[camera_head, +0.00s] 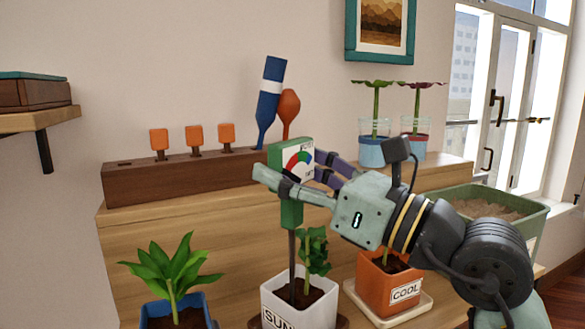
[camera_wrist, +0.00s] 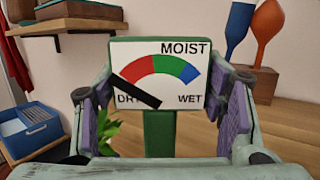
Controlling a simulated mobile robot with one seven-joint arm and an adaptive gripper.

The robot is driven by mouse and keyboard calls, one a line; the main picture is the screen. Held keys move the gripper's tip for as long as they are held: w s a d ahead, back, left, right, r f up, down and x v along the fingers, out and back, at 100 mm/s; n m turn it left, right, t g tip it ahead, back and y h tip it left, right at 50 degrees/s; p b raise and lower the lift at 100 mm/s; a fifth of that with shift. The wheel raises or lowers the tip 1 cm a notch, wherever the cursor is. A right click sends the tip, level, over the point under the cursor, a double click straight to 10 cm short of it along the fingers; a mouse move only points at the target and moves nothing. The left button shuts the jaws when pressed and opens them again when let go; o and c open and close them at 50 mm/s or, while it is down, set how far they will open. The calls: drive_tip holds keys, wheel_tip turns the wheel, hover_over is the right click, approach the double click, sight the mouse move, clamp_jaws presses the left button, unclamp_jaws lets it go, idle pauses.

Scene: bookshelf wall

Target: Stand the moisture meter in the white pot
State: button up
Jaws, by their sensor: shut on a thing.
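The moisture meter (camera_head: 291,205) has a green body, a dial face and a thin dark probe. My gripper (camera_head: 288,178) is shut on the green body from the right side. The white pot (camera_head: 318,314), labelled SUN, is below and holds dark soil and a leafy green plant (camera_head: 313,252). The probe runs down in front of the plant to the soil inside the pot's rim. I cannot tell how deep its lower end sits.
A blue pot (camera_head: 208,318) with a plant is left, and an orange pot (camera_head: 382,289) labelled COOL is right on a saucer. Behind is a wooden rack (camera_head: 190,178) with orange-topped tools, a blue tool (camera_head: 270,90) and an orange one (camera_head: 288,103). Two glass-collared pots stand behind right.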

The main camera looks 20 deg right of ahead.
drive_tip(key=shift+f+b, duration=0.9)
drive_tip(key=shift+f, duration=0.15)
drive_tip(key=shift+r, duration=0.1)
drive_tip(key=o, duration=1.2)
drive_tip(key=shift+o, duration=0.5)
drive_tip(key=shift+o, duration=1.2)
drive_tip(key=shift+s, duration=0.1)
drive_tip(key=shift+s+d+r+b, duration=0.1)
drive_tip(key=shift+s+d+b, duration=0.1)
drive_tip(key=shift+s+d, duration=0.6)
drive_tip(key=shift+s+d+b, duration=0.15)
drive_tip(key=shift+s+d, duration=0.3)
drive_tip(key=shift+s, duration=0.6)
drive_tip(key=shift+s+d+r+b, duration=0.1)
drive_tip(key=shift+s+d+b, duration=0.1)
drive_tip(key=shift+s+d, duration=0.6)
